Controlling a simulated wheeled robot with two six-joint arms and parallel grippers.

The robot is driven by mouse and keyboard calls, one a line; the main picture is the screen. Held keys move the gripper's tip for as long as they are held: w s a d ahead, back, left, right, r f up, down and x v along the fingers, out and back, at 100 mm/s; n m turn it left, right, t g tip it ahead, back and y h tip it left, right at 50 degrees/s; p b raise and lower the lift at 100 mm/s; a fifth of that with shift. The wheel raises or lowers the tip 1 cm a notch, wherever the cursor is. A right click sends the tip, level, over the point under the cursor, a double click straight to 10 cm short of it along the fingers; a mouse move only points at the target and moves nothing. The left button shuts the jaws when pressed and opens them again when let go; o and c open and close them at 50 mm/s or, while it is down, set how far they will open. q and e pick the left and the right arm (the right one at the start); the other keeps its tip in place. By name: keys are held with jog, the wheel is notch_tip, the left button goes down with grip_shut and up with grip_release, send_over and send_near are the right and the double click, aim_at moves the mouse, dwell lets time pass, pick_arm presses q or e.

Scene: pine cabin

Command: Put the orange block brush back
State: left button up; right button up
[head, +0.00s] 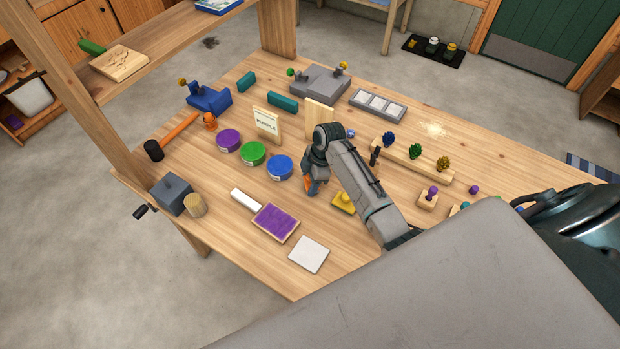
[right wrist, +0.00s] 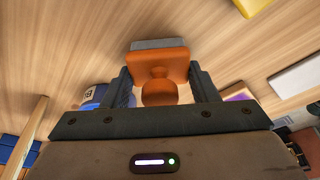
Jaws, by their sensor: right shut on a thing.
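The orange block brush (right wrist: 160,67) is between the two fingers of my right gripper (right wrist: 162,88). It has a rounded orange knob, a flat orange block and a grey pad on its far side. In the head view my right gripper (head: 310,187) is over the middle of the table, just right of the blue round tub (head: 280,168). Only a sliver of the orange brush (head: 307,183) shows there, mostly hidden by the gripper. I cannot tell whether the pad touches the table. My left gripper is not in view.
A yellow block (head: 343,204) lies close to the right of the gripper. A purple pad (head: 276,223) and white tile (head: 309,254) lie nearer the front. Green (head: 252,154) and purple (head: 228,141) tubs and a small sign (head: 267,124) stand left.

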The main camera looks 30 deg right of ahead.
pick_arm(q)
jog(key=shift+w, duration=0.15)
pick_arm(e)
jog(key=shift+f, duration=0.15)
jog(key=o, duration=1.1)
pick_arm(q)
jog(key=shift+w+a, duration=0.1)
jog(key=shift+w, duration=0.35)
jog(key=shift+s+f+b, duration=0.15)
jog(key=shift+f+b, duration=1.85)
pick_arm(e)
jog(key=shift+v, duration=6.15)
